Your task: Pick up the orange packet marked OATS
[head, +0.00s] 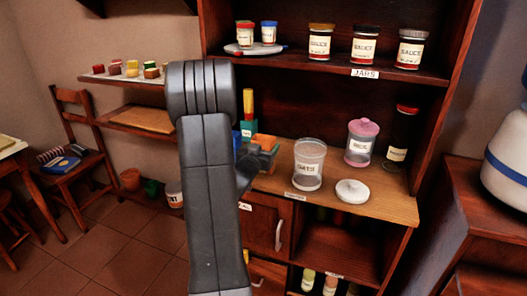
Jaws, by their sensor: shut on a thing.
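An orange packet (264,141) shows just right of my arm, at the left end of the wooden counter. Its left part is hidden behind my arm, and I cannot read any marking on it. My gripper (249,165) is at the packet, mostly hidden by my own arm links; only a dark part of it shows. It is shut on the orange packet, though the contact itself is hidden. I cannot tell whether the packet is touching the counter.
A clear canister (308,170) with a label stands close right of the packet, with a white lid (352,191) beside it. A pink-lidded jar (361,143) and a dark bottle (402,137) stand farther right. A yellow-topped bottle (248,104) is behind. Sauce jars (365,46) line the upper shelf.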

